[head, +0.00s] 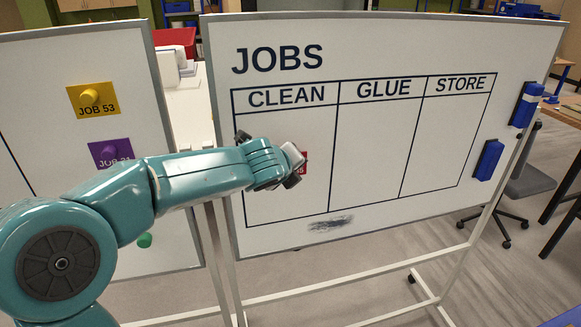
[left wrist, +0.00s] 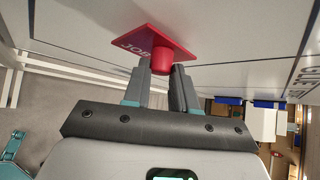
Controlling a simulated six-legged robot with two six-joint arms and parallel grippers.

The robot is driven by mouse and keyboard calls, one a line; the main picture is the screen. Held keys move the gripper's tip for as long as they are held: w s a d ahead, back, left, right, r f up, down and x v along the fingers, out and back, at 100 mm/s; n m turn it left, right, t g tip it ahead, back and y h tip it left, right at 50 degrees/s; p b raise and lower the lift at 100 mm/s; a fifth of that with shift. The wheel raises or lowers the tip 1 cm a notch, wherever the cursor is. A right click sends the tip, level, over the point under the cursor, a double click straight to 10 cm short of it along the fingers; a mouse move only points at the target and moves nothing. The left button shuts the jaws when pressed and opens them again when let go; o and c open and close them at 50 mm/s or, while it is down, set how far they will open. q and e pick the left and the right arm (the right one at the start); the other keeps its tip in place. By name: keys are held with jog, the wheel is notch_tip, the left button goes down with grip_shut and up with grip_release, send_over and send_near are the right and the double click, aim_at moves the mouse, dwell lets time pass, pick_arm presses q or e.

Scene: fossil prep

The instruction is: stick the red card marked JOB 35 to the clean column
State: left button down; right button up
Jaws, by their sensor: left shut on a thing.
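The red card (head: 304,168) shows only as a sliver past my left gripper (head: 293,168) in the head view, in front of the CLEAN column (head: 270,203) of the JOBS board. In the left wrist view the red card (left wrist: 149,37) is tilted in the picture, with "JOB" legible and the number hidden. Its red round knob (left wrist: 163,60) is between the fingers of my left gripper (left wrist: 160,72), which is shut on it. The card lies close to the white board; I cannot tell whether it touches. My right gripper is not in view.
The left board (head: 40,150) carries a yellow JOB 53 card (head: 106,103), a purple card (head: 99,147) partly behind my arm, and a green knob (head: 145,240). Two blue blocks (head: 489,160) are on the JOBS board's right edge. A dark smudge (head: 330,223) is below the table grid.

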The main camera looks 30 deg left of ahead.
pick_arm(q)
jog(key=shift+w, duration=0.15)
jog(key=c, duration=1.7)
grip_release()
jog(key=shift+f, duration=0.1)
jog(key=shift+o, duration=0.2)
jog(key=shift+w+a+p, duration=0.5)
jog(key=shift+a+p, duration=0.05)
jog(key=o, duration=0.8)
jog(key=shift+o, duration=0.2)
